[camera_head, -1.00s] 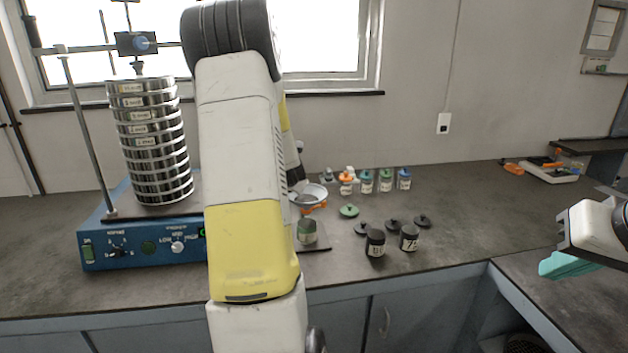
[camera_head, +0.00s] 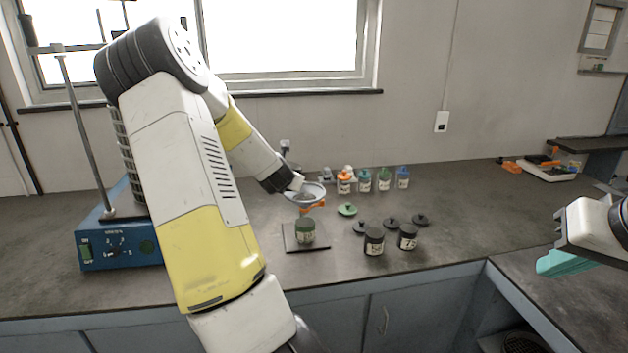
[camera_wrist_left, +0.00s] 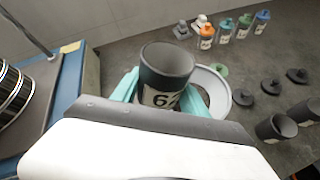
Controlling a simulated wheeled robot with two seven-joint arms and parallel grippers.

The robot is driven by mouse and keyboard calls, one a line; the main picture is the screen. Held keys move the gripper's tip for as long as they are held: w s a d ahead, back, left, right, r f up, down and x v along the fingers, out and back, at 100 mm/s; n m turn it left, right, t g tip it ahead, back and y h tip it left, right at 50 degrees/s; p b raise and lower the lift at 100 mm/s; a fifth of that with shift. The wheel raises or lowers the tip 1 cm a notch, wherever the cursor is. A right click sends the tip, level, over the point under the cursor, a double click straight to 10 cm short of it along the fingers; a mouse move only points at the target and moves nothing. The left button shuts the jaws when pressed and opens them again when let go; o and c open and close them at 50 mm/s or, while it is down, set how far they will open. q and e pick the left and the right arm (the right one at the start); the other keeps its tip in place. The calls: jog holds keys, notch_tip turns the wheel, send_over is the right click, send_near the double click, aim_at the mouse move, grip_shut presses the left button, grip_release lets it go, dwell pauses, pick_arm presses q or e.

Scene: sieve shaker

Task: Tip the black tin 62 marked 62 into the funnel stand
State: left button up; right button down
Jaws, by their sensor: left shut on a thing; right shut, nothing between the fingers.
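The black tin 62 (camera_wrist_left: 165,78) is open-topped, with a white label reading 62, in the left wrist view. My left gripper (camera_wrist_left: 158,92) is shut around it with teal fingers. In the head view my left gripper (camera_head: 294,184) is at the funnel's left rim, and the tin cannot be made out clearly. The funnel (camera_head: 314,194) is a pale bowl on an orange stand (camera_head: 306,209). Its white ring (camera_wrist_left: 222,95) shows just right of and behind the tin in the wrist view. The tin's contents cannot be seen. My right gripper (camera_head: 556,262) is shut and empty at the far right.
A green-topped jar (camera_head: 305,232) stands on a dark plate (camera_head: 290,247) before the funnel. Two black tins (camera_head: 374,242) (camera_head: 407,238), black lids (camera_head: 391,222) and a green lid (camera_head: 347,209) lie to the right. Coloured-cap bottles (camera_head: 383,180) stand behind. The blue shaker (camera_head: 118,247) is left.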

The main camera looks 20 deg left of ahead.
pick_arm(q)
jog(key=shift+f, duration=0.2)
jog(key=shift+r+n+t, duration=0.1)
jog(key=shift+n+t, duration=0.2)
jog(key=shift+n, duration=0.1)
jog(key=shift+w+d+h, duration=0.1)
jog(key=shift+d+h, duration=0.1)
jog(key=shift+h, duration=0.2)
jog(key=shift+r+n+t, duration=0.1)
jog(key=shift+n+t, duration=0.2)
jog(key=shift+n, duration=0.1)
jog(key=shift+w+d+h, duration=0.2)
jog(key=shift+h, duration=0.1)
jog(key=shift+d+r+n+t, duration=0.1)
jog(key=shift+n+t, duration=0.3)
jog(key=shift+w, duration=0.1)
